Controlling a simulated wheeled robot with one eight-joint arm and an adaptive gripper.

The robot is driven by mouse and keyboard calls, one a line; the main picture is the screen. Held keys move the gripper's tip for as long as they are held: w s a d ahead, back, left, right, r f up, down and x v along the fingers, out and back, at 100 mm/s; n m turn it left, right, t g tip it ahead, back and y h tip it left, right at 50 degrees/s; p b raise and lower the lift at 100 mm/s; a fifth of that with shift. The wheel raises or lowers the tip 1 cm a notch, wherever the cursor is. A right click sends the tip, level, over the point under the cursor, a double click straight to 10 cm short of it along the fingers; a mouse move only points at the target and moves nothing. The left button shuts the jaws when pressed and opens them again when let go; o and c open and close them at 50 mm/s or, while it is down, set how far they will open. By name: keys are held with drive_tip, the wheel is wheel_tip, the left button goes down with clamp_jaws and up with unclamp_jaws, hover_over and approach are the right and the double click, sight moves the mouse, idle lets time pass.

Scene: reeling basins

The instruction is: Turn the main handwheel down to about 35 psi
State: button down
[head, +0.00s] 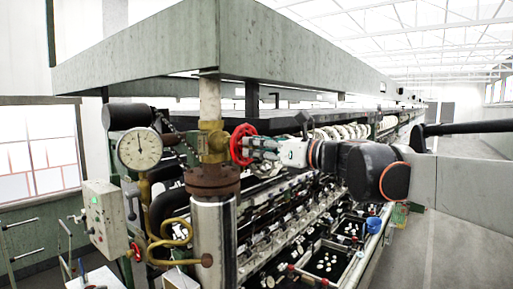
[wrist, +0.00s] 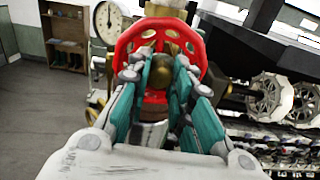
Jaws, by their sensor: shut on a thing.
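The main handwheel (head: 236,146) is red and sits on the brass valve (head: 212,142) on the vertical pipe. In the wrist view the red handwheel (wrist: 132,48) faces me, with holes around its rim. My gripper (head: 254,147) reaches it from the right, its fingers closed on the wheel. In the wrist view my gripper (wrist: 160,70) has its teal fingers on both sides of the brass hub, covering the lower middle of the wheel. A round white pressure gauge (head: 139,148) is left of the valve. Its needle points roughly upward; the numbers are too small to read.
A control box (head: 104,215) with a green light stands below the gauge. A smaller red wheel (head: 137,252) and curved brass pipes (head: 172,238) are low by the column. Machine basins (head: 322,262) run along the right.

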drive_tip(key=m, duration=1.6)
drive_tip(key=c, duration=1.5)
unclamp_jaws()
